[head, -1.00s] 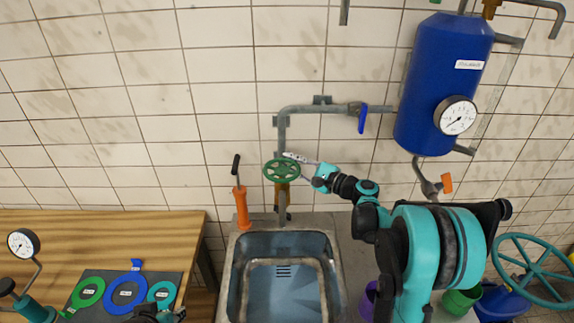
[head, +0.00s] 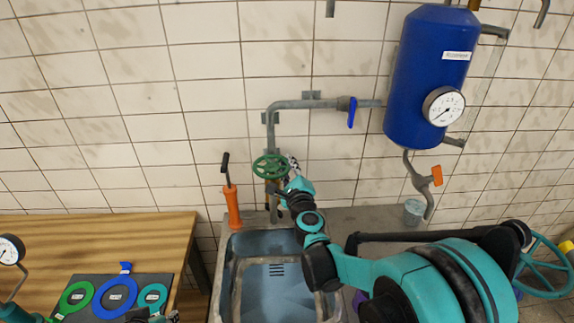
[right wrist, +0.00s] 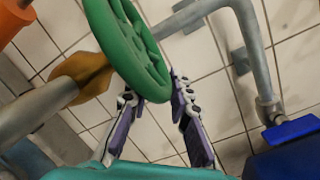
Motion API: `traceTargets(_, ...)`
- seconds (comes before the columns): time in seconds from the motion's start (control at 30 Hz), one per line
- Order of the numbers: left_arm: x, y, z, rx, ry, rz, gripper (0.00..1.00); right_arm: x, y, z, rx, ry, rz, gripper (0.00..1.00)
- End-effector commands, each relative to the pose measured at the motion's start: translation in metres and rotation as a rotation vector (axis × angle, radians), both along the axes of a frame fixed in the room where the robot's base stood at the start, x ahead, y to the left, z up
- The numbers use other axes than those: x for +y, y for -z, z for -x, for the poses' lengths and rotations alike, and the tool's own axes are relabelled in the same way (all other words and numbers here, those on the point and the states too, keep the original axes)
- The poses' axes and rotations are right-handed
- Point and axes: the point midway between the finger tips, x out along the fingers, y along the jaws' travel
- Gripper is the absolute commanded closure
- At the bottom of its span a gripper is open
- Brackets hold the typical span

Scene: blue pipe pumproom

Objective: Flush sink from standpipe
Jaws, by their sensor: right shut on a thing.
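A green handwheel (head: 270,166) sits on the grey standpipe (head: 271,135) above the steel sink (head: 226,285). My right gripper (head: 289,165) is at the right side of the wheel. In the right wrist view, the fingers of my right gripper (right wrist: 155,93) are closed about the lower rim of the green wheel (right wrist: 128,45). A brass valve body (right wrist: 82,78) shows behind it on the pipe. The sink looks bluish inside with a slotted drain; I see no clear water stream. A dark part at the bottom edge may be my left gripper (head: 150,316), mostly cut off.
A blue-lever valve (head: 351,112) is on the upper pipe to the blue tank (head: 428,75) with its gauge (head: 443,106). An orange-handled tool (head: 232,206) stands left of the standpipe. A wooden table (head: 100,235) with coloured rings is at left. A grey cup (head: 413,212) stands at right.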

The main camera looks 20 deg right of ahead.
Motion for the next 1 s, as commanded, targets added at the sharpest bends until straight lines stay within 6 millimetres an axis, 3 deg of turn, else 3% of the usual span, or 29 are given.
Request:
traceTargets(0.67, 0.0, -0.001, 0.0, 0.0, 0.0, 0.0, 0.68, 0.0004, -0.0039, -0.0006, -0.001, 0.058, 0.002, 1.0)
traceTargets(0.7, 0.0, -0.0009, 0.0001, 0.0, 0.0, 0.0, 0.68, 0.0005, -0.0038, -0.0006, -0.001, 0.058, 0.002, 0.73)
traceTargets(0.73, 0.0, -0.001, 0.0, 0.0, 0.0, 0.0, 0.68, 0.0005, -0.0038, -0.0006, -0.001, 0.058, 0.002, 0.65)
traceTargets(1.0, 0.0, -0.0001, 0.0, 0.0, 0.0, 0.0, 0.68, 0.0004, -0.0022, 0.0005, 0.0, 0.057, 0.003, 0.61)
